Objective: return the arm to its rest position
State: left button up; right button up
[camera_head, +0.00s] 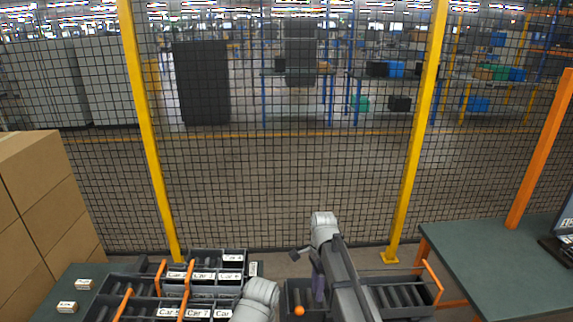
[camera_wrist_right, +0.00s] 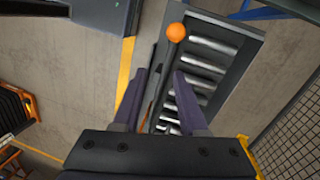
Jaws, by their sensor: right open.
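My right gripper (camera_head: 318,290) is low in the middle of the head view, partly hidden by my own arm. In the right wrist view my right gripper (camera_wrist_right: 158,100) is open, its two purple fingers apart with nothing held between them. An orange ball-shaped knob (camera_wrist_right: 175,32) on a dark rod lies beyond the fingertips, beside a roller conveyor (camera_wrist_right: 213,47). The knob also shows in the head view (camera_head: 299,311), just below and left of the gripper. A grey link of my left arm shows at the bottom, but the left gripper is out of view.
Dark bins (camera_head: 145,289) with white "Car" labels and orange bars stand at the lower left. Stacked brown boxes (camera_head: 35,215) are at the left edge. A green table (camera_head: 490,265) with a screen is at the right. A mesh fence (camera_head: 280,190) with yellow posts crosses behind.

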jog(key=s+a+n+t, duration=0.1)
jog(key=s+a+n, duration=0.1)
jog(key=s+n, duration=0.7)
jog(key=s+a+n+t+h, duration=0.1)
jog(key=s+a+n, duration=0.2)
jog(key=s+n, duration=0.7)
jog(key=shift+a+h, duration=0.15)
jog(key=shift+h, duration=0.15)
